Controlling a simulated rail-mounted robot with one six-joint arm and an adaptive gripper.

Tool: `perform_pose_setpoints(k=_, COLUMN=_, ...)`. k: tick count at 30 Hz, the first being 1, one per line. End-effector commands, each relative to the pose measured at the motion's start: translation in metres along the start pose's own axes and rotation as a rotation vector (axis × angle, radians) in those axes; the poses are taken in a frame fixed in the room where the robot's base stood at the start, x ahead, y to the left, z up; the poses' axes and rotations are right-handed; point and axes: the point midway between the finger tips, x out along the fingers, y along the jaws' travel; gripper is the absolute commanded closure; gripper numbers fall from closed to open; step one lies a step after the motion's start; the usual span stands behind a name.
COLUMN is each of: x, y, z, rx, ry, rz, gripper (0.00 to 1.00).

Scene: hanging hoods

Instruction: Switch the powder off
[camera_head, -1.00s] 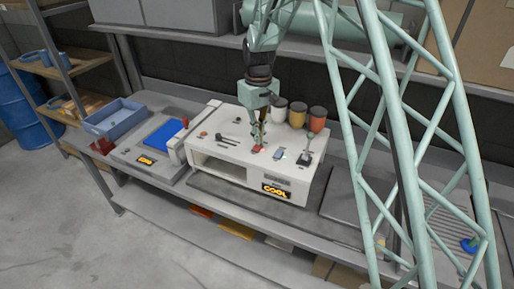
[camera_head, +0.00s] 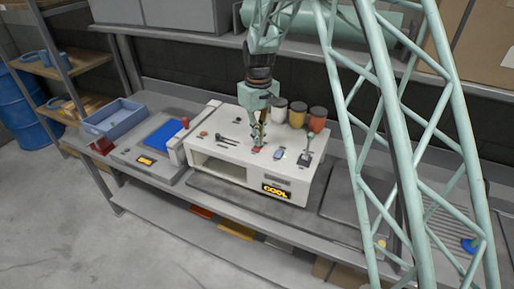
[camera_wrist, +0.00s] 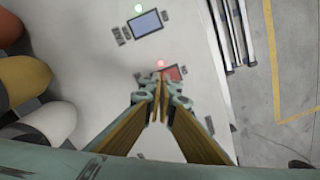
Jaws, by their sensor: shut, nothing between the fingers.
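A white machine (camera_head: 222,143) with a "COOL" display stands on the bench. A red switch (camera_head: 256,151) is on its top, and it also shows in the wrist view (camera_wrist: 174,73) beside a lit red lamp (camera_wrist: 160,63). A blue-grey switch (camera_head: 278,155) sits to its right; in the wrist view it (camera_wrist: 146,23) has a lit green lamp (camera_wrist: 138,8). My gripper (camera_head: 259,143) is shut and empty, pointing down at the red switch. In the wrist view its fingertips (camera_wrist: 160,84) partly cover that switch; I cannot tell whether they touch it.
White, yellow and red canisters (camera_head: 297,114) with dark lids stand along the machine's back edge. A black lever (camera_head: 305,156) is at the top right. Left of the machine are a unit with a blue panel (camera_head: 165,137) and a blue tray (camera_head: 115,117).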

Motion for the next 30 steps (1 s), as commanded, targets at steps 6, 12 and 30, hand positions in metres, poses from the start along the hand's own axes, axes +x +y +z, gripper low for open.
perform_pose_setpoints(k=6, x=0.0023, y=0.0000, z=0.0001, rx=0.000, ry=0.000, rz=0.000, gripper=1.00)
perform_pose_setpoints(k=12, x=0.0041, y=-0.0001, z=0.0001, rx=0.000, ry=0.000, rz=0.000, gripper=1.00)
perform_pose_setpoints(k=30, x=0.0087, y=-0.0001, z=0.0003, rx=0.000, ry=-0.001, rz=0.000, gripper=1.00)
